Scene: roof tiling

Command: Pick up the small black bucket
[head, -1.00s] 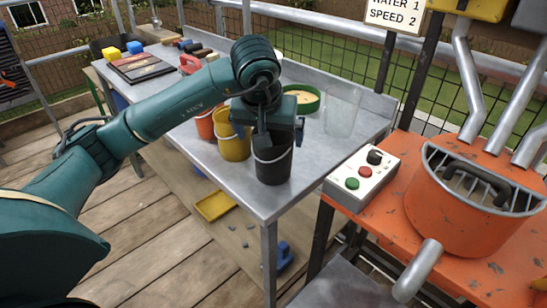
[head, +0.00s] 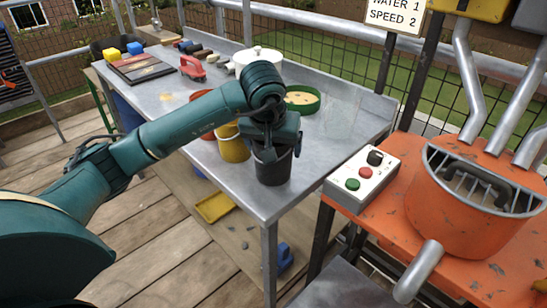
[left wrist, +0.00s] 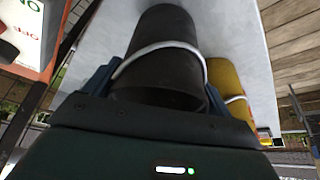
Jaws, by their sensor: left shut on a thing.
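The small black bucket (head: 272,167) stands upright on the metal table near its front right corner. My left gripper (head: 270,148) comes down on it from above and is shut on it at the rim. In the left wrist view the black bucket (left wrist: 166,55) fills the middle, with its pale handle across it and the left gripper's blue fingers (left wrist: 160,82) on both sides. The bucket seems to rest on the table. My right gripper is not in view.
A yellow bucket (head: 233,145) stands close to the left of the black one, with an orange bucket (head: 204,98) behind my arm. A green round tray (head: 301,100) and a clear container (head: 341,110) stand behind. An orange mixer (head: 470,200) and control box (head: 362,178) are at right.

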